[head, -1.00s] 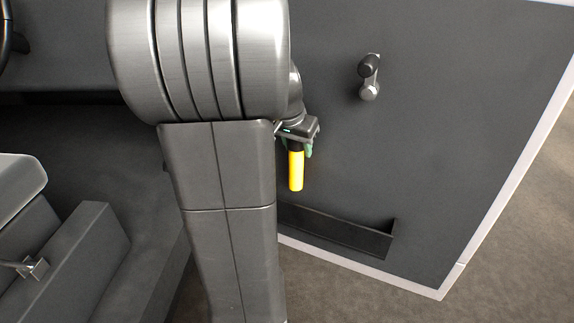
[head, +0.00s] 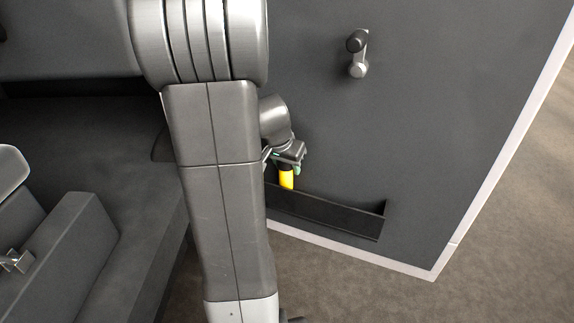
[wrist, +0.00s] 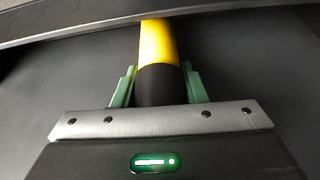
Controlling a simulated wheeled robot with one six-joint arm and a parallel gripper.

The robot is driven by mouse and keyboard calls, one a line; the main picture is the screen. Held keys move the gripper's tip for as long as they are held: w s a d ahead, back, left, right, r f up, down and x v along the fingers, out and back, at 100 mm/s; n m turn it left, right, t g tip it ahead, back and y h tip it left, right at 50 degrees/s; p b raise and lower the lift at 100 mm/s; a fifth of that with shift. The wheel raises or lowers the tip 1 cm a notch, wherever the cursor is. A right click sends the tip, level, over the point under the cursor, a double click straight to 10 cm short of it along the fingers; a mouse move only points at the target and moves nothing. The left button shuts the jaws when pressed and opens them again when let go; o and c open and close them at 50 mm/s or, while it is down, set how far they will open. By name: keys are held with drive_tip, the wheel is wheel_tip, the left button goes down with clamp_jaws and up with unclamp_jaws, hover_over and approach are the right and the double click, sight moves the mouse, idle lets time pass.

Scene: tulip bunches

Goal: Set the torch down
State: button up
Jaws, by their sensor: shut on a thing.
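The torch is a yellow cylinder (head: 286,179) with a black part at its upper end. My gripper (head: 287,168) is shut on the torch near that black part and holds it upright. In the wrist view the torch (wrist: 156,45) sits between the green fingers of my gripper (wrist: 157,85). In the head view the torch's lower end is at the left part of the black door pocket (head: 330,214), where the pocket's front wall seems to hide it. I cannot tell whether the torch touches the pocket's floor.
The pocket is on a dark grey door panel (head: 430,120) with a pale edge. A crank handle (head: 358,52) sticks out above the pocket. A grey seat (head: 60,240) is at the left. Brown ground (head: 510,240) shows beyond the door. My arm covers the middle left.

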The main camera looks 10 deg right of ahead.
drive_tip(key=shift+f, duration=0.2)
drive_tip(key=o, duration=1.1)
drive_tip(key=shift+o, duration=0.2)
drive_tip(key=shift+r, duration=0.1)
wheel_tip(320, 180, up, 11)
drive_tip(key=p, duration=0.2)
hover_over(279, 187)
drive_tip(key=shift+s+r, duration=0.1)
drive_tip(key=shift+r, duration=0.1)
